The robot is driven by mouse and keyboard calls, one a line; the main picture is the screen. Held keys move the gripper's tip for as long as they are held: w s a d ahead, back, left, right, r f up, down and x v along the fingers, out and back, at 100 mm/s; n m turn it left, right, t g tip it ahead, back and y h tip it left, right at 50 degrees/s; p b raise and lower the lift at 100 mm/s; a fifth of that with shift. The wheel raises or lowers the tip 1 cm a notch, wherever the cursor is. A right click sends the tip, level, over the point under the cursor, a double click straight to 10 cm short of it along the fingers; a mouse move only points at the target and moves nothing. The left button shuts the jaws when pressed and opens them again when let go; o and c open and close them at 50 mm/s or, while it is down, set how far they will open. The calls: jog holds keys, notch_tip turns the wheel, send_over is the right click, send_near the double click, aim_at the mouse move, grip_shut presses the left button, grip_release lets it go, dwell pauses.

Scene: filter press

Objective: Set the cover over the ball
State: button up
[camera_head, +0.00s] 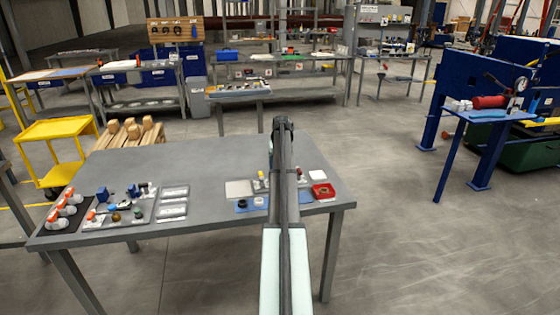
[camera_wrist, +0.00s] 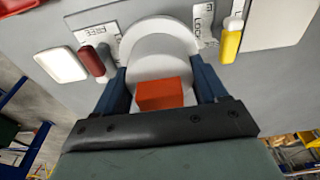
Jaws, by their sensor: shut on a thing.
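In the wrist view my gripper (camera_wrist: 163,82) has its two dark blue fingers on either side of an orange block (camera_wrist: 166,94) and a white rounded piece (camera_wrist: 160,62). It is shut on this orange-and-white thing, which may be the cover; the exact contact is hard to see. In the head view my arm hides the gripper and what it holds. No ball shows in the wrist view. A small brown round thing (camera_head: 116,217), possibly the ball, sits among the parts at the left of the grey table (camera_head: 215,160) in the head view.
Near the held thing, the wrist view shows a red handle (camera_wrist: 93,62), a yellow handle (camera_wrist: 230,40), a white tray (camera_wrist: 62,65) and lettered plates. In the head view a red tray (camera_head: 323,191) lies right of my arm. The table's back middle is clear.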

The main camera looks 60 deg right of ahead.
jog(key=shift+f, duration=2.2)
jog(key=shift+f, duration=0.25)
jog(key=o, duration=1.1)
jog(key=shift+o, duration=0.2)
jog(key=shift+r, duration=0.1)
jog(key=shift+r, duration=3.65)
